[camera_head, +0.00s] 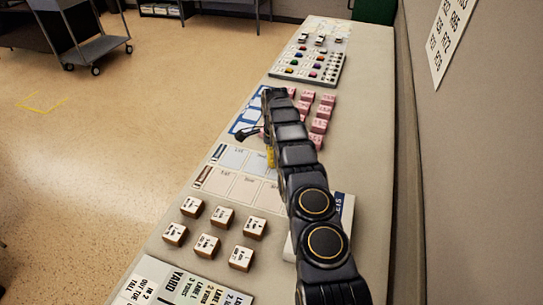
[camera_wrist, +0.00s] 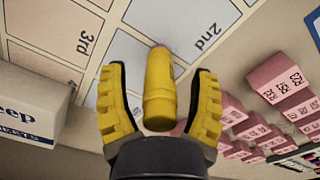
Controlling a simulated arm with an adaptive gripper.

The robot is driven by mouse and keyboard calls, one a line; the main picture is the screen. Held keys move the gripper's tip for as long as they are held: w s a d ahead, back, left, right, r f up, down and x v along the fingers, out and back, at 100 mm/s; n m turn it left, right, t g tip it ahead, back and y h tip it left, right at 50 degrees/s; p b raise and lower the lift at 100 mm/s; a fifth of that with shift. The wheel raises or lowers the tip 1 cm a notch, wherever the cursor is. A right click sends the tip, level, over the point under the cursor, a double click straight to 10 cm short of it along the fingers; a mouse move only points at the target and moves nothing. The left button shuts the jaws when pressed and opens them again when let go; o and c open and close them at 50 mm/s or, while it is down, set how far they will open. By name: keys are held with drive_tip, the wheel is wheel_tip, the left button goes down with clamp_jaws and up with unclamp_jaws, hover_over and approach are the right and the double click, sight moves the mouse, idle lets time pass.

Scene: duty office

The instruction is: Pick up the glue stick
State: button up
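The glue stick is a yellow cylinder (camera_wrist: 160,85) in the middle of the wrist view, over a pale board printed with "2nd" and "3rd" cells. My gripper (camera_wrist: 160,100) is open, with one yellow ribbed finger on each side of the stick. A gap shows between the stick and each finger. The lower end of the stick is near my dark palm. In the head view my arm hides most of this spot; a small yellow patch (camera_head: 271,157) shows beside it, and I cannot tell whether it is stick or finger.
Several pink blocks (camera_wrist: 281,77) stand close to the right of my gripper in the wrist view. A white box (camera_wrist: 32,105) stands to its left. Several white-topped blocks (camera_head: 207,246) stand nearer on the desk. A wall (camera_head: 460,150) borders the desk's right side.

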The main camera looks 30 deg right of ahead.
clamp_jaws()
drive_tip(key=shift+r, duration=0.15)
